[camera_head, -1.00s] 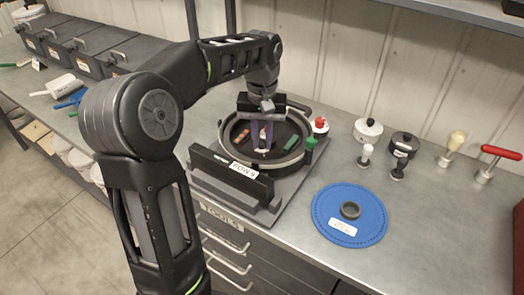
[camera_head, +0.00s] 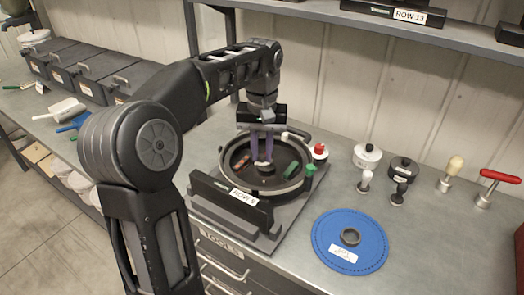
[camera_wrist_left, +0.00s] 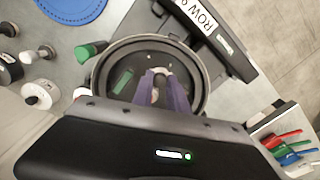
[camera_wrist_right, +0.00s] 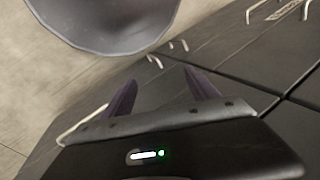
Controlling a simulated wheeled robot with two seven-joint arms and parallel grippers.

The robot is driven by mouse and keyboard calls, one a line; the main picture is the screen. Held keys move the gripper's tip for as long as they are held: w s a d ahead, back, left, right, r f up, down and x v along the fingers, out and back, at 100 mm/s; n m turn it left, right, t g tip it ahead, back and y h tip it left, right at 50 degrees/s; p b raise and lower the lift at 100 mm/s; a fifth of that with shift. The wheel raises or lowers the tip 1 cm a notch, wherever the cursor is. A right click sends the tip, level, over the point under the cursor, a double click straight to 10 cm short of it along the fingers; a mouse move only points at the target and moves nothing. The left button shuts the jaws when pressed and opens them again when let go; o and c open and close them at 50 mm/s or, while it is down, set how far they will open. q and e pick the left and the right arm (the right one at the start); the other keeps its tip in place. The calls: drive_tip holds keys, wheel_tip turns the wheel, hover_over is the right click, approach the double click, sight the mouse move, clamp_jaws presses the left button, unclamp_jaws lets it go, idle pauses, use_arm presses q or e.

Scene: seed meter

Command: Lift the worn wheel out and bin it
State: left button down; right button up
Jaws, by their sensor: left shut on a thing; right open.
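My left gripper (camera_head: 262,161) reaches down into the round meter housing (camera_head: 304,182) from above. Its purple fingers are shut on a small pale hub-like part at the middle, which I take to be the worn wheel's (camera_wrist_left: 161,71). The dark wheel is hard to tell from the dark housing floor, so I cannot tell how far it is raised. A green patch (camera_head: 290,170) and a reddish patch (camera_head: 241,161) show inside the housing. My right gripper (camera_wrist_right: 160,88) is open and empty in the right wrist view, near a grey round container (camera_wrist_right: 110,25), perhaps the bin.
A ROW 9 plate (camera_head: 228,190) stands in front. Dark bins (camera_head: 85,75) line the left.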

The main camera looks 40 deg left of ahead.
sight(262, 156)
use_arm(q)
drive_tip(key=shift+r, duration=0.15)
drive_tip(key=shift+r+p, duration=3.35)
drive_tip(key=shift+p, duration=0.15)
